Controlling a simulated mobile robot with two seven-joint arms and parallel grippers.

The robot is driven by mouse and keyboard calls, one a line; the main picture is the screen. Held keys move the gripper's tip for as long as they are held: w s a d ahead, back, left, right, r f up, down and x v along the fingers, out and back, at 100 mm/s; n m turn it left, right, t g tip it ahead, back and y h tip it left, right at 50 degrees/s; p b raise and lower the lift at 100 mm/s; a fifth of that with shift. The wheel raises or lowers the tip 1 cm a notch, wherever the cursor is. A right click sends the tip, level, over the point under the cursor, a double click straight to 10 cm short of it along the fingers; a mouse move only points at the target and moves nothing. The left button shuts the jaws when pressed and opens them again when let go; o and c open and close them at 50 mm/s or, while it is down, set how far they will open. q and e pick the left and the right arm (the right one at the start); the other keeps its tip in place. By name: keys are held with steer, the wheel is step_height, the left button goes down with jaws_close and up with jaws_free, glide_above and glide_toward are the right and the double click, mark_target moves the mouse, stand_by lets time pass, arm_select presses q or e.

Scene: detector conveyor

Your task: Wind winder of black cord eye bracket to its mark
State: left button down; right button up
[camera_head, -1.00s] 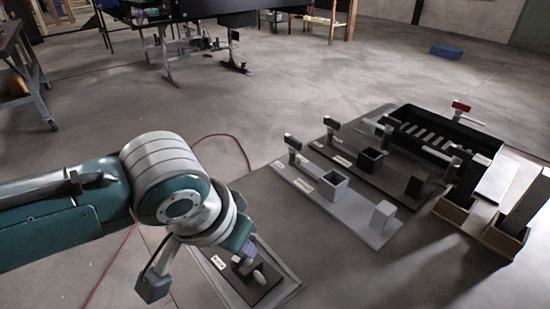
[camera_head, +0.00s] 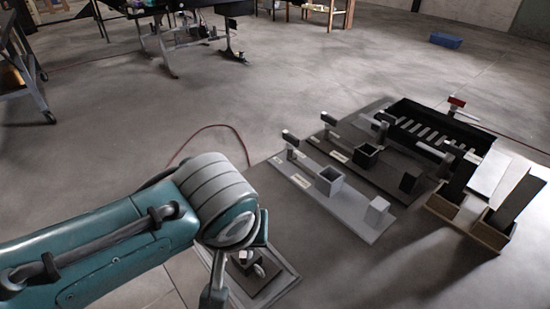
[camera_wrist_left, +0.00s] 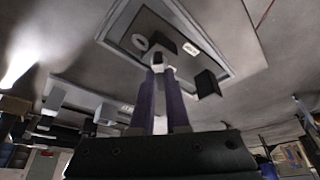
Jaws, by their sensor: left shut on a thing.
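A framed board (camera_head: 286,283) stands low in the head view, partly hidden by my left arm. It carries a dark plate (camera_head: 268,282) with a small pale part (camera_head: 259,271) on it. The left wrist view shows the board (camera_wrist_left: 222,67) with a pale label (camera_wrist_left: 190,49), a pale ring (camera_wrist_left: 140,42) and dark blocks (camera_wrist_left: 207,83). My left gripper (camera_wrist_left: 160,72) has its purple fingers close together, shut on a small pale and dark piece, seemingly the winder (camera_wrist_left: 158,59), at the board. The cord and any mark cannot be made out. My right gripper is out of view.
To the right lie a light grey board (camera_head: 335,212) with an open box (camera_head: 329,180) and a block (camera_head: 377,210), darker boards behind it, and a black slotted tray (camera_head: 480,140). Brown open boxes (camera_head: 490,236) stand at far right.

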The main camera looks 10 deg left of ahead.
arm_select(q)
steer(key=c, duration=0.9)
jaws_free()
steer(key=shift+s+r+p, duration=0.15)
steer(key=shift+r+p, duration=0.2)
steer(key=shift+r, duration=0.2)
steer(key=p+v, duration=0.3)
steer(key=v, duration=0.5)
steer(key=shift+s+r, duration=0.2)
steer(key=shift+r, duration=0.2)
